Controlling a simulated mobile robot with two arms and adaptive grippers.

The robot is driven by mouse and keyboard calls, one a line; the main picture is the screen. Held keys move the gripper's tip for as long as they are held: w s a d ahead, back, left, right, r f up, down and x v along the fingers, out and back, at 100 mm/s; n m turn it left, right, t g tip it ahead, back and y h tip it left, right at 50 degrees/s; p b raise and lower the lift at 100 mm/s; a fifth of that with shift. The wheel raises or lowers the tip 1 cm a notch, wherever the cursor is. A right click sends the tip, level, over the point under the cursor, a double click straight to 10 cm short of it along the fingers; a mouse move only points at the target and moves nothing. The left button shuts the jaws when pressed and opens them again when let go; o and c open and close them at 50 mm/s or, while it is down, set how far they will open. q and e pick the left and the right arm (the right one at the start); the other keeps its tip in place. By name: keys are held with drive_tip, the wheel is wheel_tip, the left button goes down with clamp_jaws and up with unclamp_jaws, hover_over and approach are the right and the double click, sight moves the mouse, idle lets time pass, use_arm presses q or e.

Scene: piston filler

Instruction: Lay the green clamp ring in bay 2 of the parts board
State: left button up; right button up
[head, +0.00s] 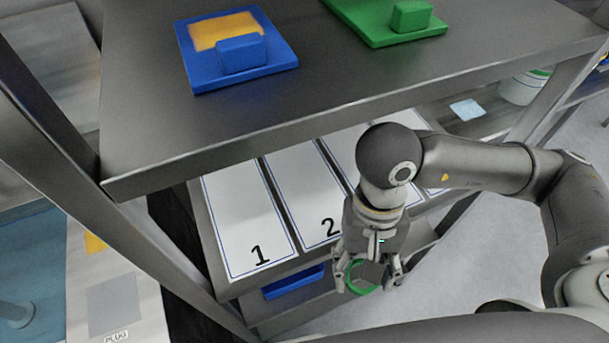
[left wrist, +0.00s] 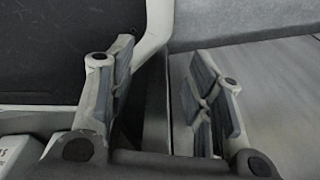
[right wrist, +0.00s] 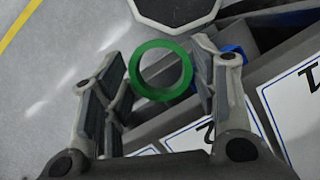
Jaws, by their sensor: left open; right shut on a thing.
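The green clamp ring (head: 352,286) is held between the fingertips of my right gripper (head: 368,287), in front of the parts board (head: 262,276). In the right wrist view the ring (right wrist: 160,44) shows face on between the two fingers. Bay 2 (head: 298,185) is a long white panel with a blue outline and a black 2. It looks empty in the part I see; the upper shelf hides its far end. The right gripper is just to the right of the bay's near end. My left gripper (left wrist: 165,62) is open and empty, seen only in the left wrist view.
Bay 1 (head: 240,215) looks bare, left of bay 2. An upper shelf (head: 270,125) overhangs the board and carries a blue piece (head: 245,75) and a green piece (head: 408,18). A blue object (head: 292,283) lies below the board. Shelf posts stand at both sides.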

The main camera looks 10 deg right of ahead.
sight(304, 179)
drive_tip(key=shift+w+a+r+p, duration=0.1)
drive_tip(key=shift+w+p, duration=0.15)
drive_tip(key=shift+w, duration=0.15)
drive_tip(key=shift+w+a+r+p, duration=0.1)
drive_tip(key=shift+w+p, duration=0.15)
drive_tip(key=shift+w, duration=0.1)
drive_tip(key=w, duration=0.2)
drive_tip(key=w+a+p, duration=0.1)
drive_tip(key=w, duration=0.1)
drive_tip(key=w+p, duration=0.1)
drive_tip(key=w, duration=0.2)
drive_tip(key=shift+a, duration=0.15)
drive_tip(key=w, duration=0.3)
drive_tip(key=w+a, duration=0.1)
drive_tip(key=w, duration=0.3)
drive_tip(key=w+a+p, duration=0.1)
drive_tip(key=w, duration=0.2)
drive_tip(key=shift+w+f, duration=0.2)
drive_tip(key=shift+w, duration=0.15)
drive_tip(key=shift+w+a, duration=0.15)
drive_tip(key=shift+w, duration=0.3)
drive_tip(key=w, duration=0.3)
drive_tip(key=shift+a, duration=0.3)
drive_tip(key=shift+f, duration=0.75)
use_arm(q)
drive_tip(key=r, duration=0.1)
drive_tip(key=s+r, duration=0.1)
drive_tip(key=shift+s+a+r, duration=0.3)
